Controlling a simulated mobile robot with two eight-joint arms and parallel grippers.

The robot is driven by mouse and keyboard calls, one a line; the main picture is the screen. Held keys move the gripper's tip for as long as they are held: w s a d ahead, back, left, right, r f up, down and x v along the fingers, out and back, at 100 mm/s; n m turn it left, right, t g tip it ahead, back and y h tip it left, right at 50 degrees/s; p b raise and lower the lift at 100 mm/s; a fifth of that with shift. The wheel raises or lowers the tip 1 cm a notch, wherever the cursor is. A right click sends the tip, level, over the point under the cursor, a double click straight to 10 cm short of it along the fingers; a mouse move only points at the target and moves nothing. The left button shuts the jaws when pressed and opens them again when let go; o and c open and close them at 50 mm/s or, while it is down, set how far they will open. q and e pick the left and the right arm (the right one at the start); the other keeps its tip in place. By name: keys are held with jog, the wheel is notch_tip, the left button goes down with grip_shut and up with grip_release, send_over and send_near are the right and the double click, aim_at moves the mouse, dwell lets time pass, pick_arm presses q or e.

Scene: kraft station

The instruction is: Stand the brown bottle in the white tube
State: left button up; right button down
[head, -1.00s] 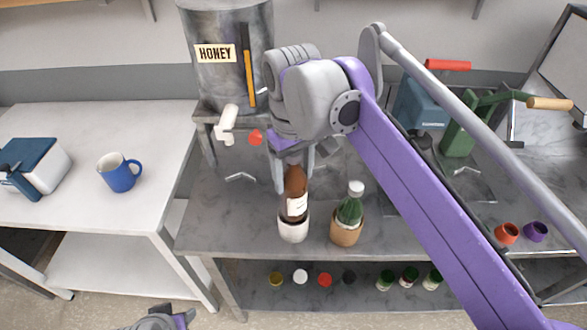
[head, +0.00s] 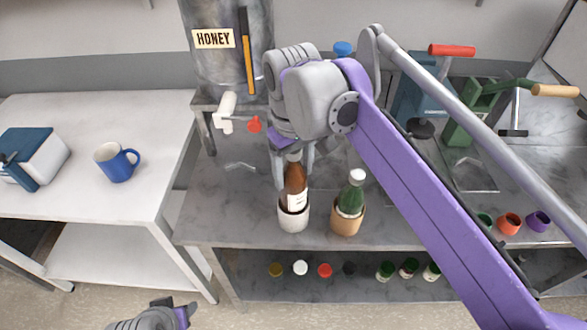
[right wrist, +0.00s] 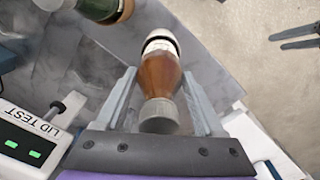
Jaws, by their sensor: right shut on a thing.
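The brown bottle (head: 296,183) stands nearly upright with its lower part inside the white tube (head: 293,219), whose rim surrounds it. My right gripper (head: 293,180) is above the tube with its fingers on either side of the bottle's upper part, and it is shut on the bottle. In the right wrist view, the bottle (right wrist: 159,75) shows its grey cap close to the camera between the two fingers, and the white tube is hard to tell from the label. My left gripper (head: 175,312) is at the bottom edge, partly cut off, its jaws unclear.
A green bottle (head: 351,197) stands in a tan tube (head: 347,220) just right of the white tube. A honey tank (head: 228,70) with a tap is behind. A blue mug (head: 116,163) is on the white table. Several capped jars line the lower shelf.

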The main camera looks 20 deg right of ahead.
jog(key=shift+f+b, duration=0.3)
jog(key=shift+f, duration=0.4)
dwell(0.5)
jog(key=shift+f, duration=0.35)
jog(key=shift+f+b, duration=0.25)
jog(key=shift+b, duration=0.05)
dwell(0.3)
jog(key=shift+f+b, duration=0.5)
jog(key=shift+f, duration=0.5)
grip_release()
jog(key=shift+r, duration=0.25)
dwell(0.6)
